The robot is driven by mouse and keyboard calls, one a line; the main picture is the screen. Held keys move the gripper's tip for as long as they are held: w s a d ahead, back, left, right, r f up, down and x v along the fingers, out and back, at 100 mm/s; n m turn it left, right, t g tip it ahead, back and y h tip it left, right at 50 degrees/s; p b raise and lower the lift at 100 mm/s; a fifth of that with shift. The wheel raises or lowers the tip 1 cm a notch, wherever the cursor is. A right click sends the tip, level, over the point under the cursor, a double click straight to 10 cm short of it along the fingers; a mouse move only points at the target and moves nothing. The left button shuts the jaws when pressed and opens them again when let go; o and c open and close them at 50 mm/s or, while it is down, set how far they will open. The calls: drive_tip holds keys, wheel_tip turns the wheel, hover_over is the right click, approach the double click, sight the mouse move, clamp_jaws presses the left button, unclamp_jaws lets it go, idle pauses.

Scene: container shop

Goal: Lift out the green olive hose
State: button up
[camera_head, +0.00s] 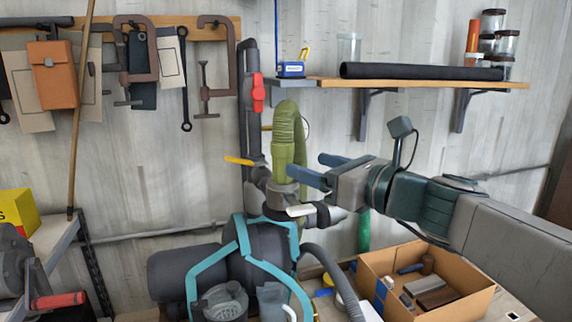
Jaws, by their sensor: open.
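The green olive hose (282,146) is ribbed and bends over at the top like a hook. It stands upright at the middle of the view, with its lower end at a grey pipe fitting with a yellow lever. My gripper (311,168) reaches in from the right, with its two blue fingers apart and pointing left at the hose's lower part. The fingertips are close to the hose's right side. I cannot tell whether they touch it. Nothing shows between the fingers.
A dark pipe with a red valve handle (258,93) runs up the wall behind the hose. A pump in a teal frame (197,272) stands below. A cardboard box (458,310) with tools is at lower right. A shelf (420,84) holds a black roll and jars.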

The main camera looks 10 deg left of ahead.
sight(292, 159)
drive_tip(key=x, duration=0.4)
drive_tip(key=shift+w+a+p, duration=0.1)
drive_tip(key=shift+a+p, duration=0.1)
drive_tip(key=shift+p, duration=0.15)
drive_tip(key=p+x, duration=0.2)
drive_tip(key=x, duration=0.3)
drive_tip(key=shift+a, duration=0.2)
drive_tip(key=c, duration=1.2)
